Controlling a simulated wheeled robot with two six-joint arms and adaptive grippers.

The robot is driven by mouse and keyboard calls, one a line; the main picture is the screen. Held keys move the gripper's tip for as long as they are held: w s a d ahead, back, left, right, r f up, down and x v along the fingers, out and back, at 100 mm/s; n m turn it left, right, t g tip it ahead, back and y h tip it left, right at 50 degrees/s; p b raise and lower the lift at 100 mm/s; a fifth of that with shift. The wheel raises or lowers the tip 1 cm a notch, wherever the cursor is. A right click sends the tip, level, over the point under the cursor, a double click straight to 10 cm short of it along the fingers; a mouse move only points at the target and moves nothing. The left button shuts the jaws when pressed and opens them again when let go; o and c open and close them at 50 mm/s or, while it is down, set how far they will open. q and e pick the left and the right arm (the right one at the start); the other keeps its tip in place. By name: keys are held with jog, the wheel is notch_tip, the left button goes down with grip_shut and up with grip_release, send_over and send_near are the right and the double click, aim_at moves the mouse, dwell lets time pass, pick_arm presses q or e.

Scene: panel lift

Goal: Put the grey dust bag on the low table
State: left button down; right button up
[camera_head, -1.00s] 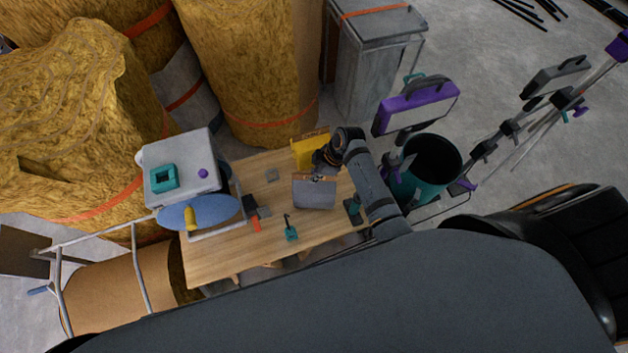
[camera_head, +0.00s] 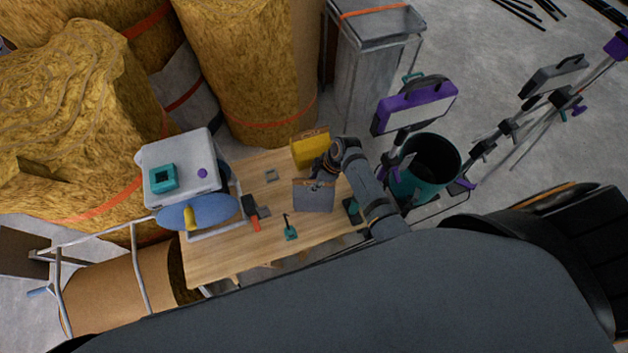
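The low table (camera_head: 215,262) is a light wooden top in the middle of the head view. The grey dust bag (camera_head: 313,198) is a flat grey rectangle over the right part of the table. My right gripper (camera_head: 317,183) is at the bag's upper edge and appears shut on it; its fingertips are small and dark here. I cannot tell whether the bag's lower edge touches the table. My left gripper is not in view.
A yellow box (camera_head: 310,149) stands behind the bag. A teal tool (camera_head: 291,232), a red-and-black tool (camera_head: 253,212) and a blue oval (camera_head: 200,213) are on or over the table. A teal bin (camera_head: 408,188) stands at right. The table's front left is clear.

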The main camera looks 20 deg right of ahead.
jog(key=shift+r, duration=0.15)
jog(key=v, duration=1.2)
